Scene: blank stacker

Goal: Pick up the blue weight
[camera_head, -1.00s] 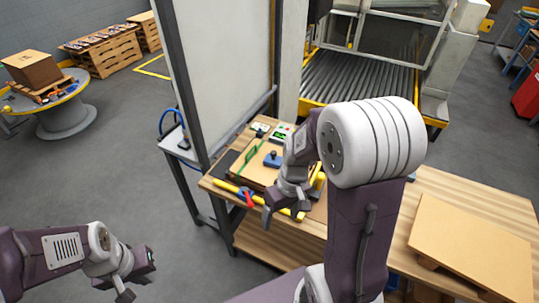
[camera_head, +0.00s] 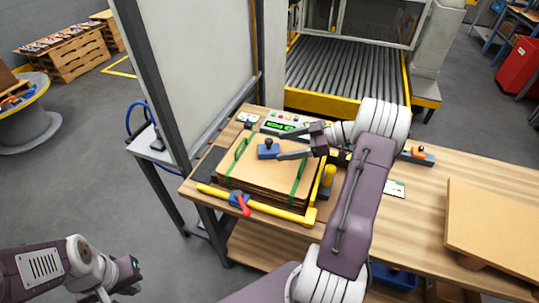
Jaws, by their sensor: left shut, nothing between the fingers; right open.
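The blue weight (camera_head: 268,150), a small block with a dark round knob, sits on top of a stack of brown cardboard sheets (camera_head: 262,178) on the wooden bench. My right gripper (camera_head: 284,145) reaches in from the right over the stack. Its two fingers are apart and point left, with the tips close to the right side of the weight. I cannot tell whether they touch it. My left gripper (camera_head: 128,276) is low at the left, off the bench and away from the weight, shut and empty.
A yellow frame (camera_head: 262,205) with a red-handled clamp (camera_head: 241,203) borders the stack, and green straps cross it. A control box (camera_head: 283,121) stands behind. An orange block (camera_head: 418,155) and a tilted board (camera_head: 495,228) are at the right. A white panel (camera_head: 195,65) rises at the left.

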